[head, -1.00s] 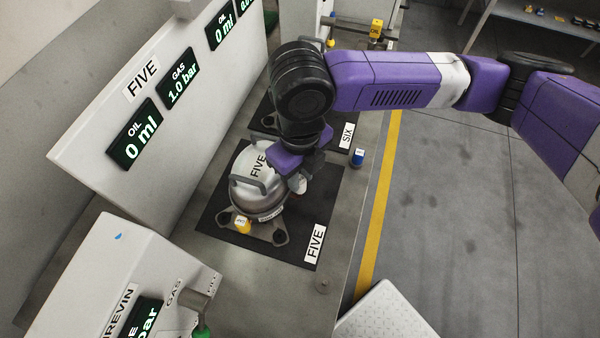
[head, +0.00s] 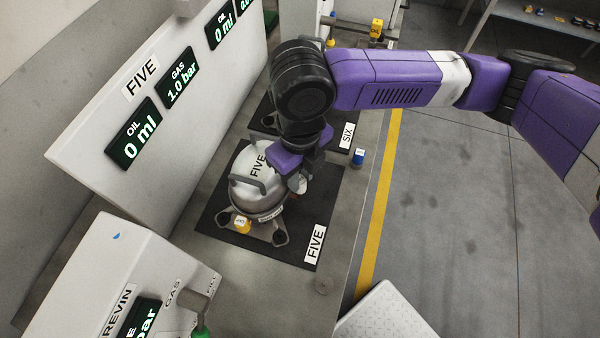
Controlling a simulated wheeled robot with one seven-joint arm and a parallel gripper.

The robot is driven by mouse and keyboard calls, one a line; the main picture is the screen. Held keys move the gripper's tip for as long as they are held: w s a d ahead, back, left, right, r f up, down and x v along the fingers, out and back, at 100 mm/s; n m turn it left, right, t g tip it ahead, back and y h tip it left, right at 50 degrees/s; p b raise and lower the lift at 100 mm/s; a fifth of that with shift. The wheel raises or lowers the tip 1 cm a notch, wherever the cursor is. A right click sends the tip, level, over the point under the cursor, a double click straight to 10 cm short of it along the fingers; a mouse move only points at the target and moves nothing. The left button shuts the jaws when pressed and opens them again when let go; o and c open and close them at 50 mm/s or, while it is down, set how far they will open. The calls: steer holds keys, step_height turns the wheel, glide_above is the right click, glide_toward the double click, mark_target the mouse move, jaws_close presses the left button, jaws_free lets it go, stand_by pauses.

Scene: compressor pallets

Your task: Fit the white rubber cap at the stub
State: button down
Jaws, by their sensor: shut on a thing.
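The compressor marked FIVE (head: 245,193) stands upright on a black mat (head: 290,246), with a grey handle on top. My gripper (head: 299,184) is at the compressor's right side, pointing down, partly hidden by my purple wrist. It is shut on a small white piece, the white rubber cap (head: 298,186), which is mostly hidden. A bit of copper-orange shows beside it, against the compressor's side; this may be the stub. I cannot tell whether the cap touches it or sits on it.
A yellow cap-like piece (head: 242,224) is at the compressor's front. A blue container (head: 358,157) stands on the bench to the right, near the SIX label (head: 347,135). A gauge panel (head: 165,95) rises at left. A grey box (head: 120,275) is in the left foreground.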

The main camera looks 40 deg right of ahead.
steer(key=shift+f+b, duration=1.4)
steer(key=shift+f, duration=0.15)
steer(key=c, duration=1.1)
jaws_free()
steer(key=shift+c, duration=0.2)
steer(key=shift+r, duration=0.15)
step_height(320, 180, up, 8)
steer(key=shift+f, duration=0.2)
